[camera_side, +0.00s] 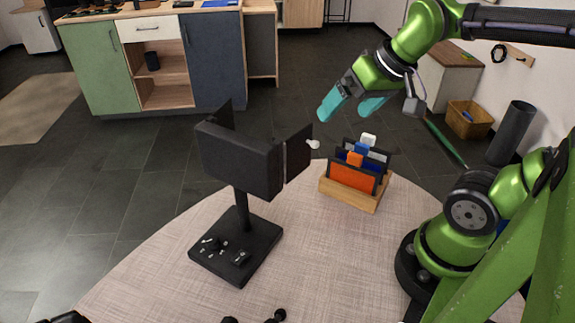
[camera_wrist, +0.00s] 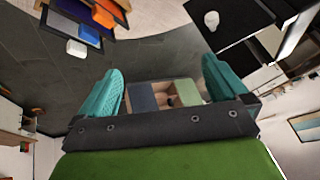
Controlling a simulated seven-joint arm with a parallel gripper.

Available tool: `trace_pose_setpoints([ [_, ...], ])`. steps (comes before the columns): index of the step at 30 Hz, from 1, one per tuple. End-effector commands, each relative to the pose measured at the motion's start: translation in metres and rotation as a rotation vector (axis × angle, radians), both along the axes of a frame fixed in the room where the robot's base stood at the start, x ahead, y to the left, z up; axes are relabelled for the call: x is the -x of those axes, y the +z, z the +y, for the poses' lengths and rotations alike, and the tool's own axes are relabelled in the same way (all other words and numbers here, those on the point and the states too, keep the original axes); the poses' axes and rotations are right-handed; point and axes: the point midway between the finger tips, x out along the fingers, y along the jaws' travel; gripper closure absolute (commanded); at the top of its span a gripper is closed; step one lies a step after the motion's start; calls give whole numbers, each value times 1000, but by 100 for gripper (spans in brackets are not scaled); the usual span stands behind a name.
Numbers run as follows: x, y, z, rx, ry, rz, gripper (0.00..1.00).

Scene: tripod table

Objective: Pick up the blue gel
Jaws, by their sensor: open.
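The blue gel stands in a wooden rack (camera_side: 343,194) on the table. Its blue tab (camera_side: 361,150) shows between the orange gel (camera_side: 352,176) in front and a white-tabbed gel (camera_side: 368,140) behind. Most of the blue sheet is hidden by the orange gel. In the wrist view the blue gel (camera_wrist: 74,10) is at the top left, beside the orange one. My gripper (camera_side: 346,112) is above and behind the rack in the side view, open and empty, apart from the gels. Its teal fingers (camera_wrist: 162,66) are spread wide in the wrist view.
A black lamp-like fixture (camera_side: 238,157) with side flaps and a white knob (camera_side: 313,144) stands left of the rack on a black base (camera_side: 235,247). The round table (camera_side: 320,250) is clear in front of the rack. Cabinets (camera_side: 165,62) stand farther back.

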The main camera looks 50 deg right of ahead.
Motion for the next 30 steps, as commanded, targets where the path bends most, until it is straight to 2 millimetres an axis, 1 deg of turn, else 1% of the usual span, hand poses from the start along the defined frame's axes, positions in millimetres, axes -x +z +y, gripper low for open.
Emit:
trace_pose_setpoints([
  [1,3,2,10,5,39,-61,0],
  [3,6,4,20,8,75,-126,0],
  [4,9,0,28,-29,68,-113,0],
  [5,12,-4,34,-60,62,-103,3],
  [6,15,-6,40,-89,56,-97,9],
  [9,19,-9,46,-120,48,-87,24],
  [11,19,-9,46,-123,45,-87,34],
  [12,19,-9,46,-123,45,-87,40],
  [15,19,-9,46,-122,45,-86,53],
  [16,19,-9,46,-122,45,-86,54],
  [22,18,-9,45,-121,43,-86,54],
  [25,15,-14,38,-122,13,-60,54],
  [26,11,-14,34,-120,-3,-52,54],
  [28,-1,-12,17,-101,-38,-11,54],
  [29,-5,-11,8,-83,-43,17,54],
  [30,-11,-8,-7,-47,-30,67,54],
])
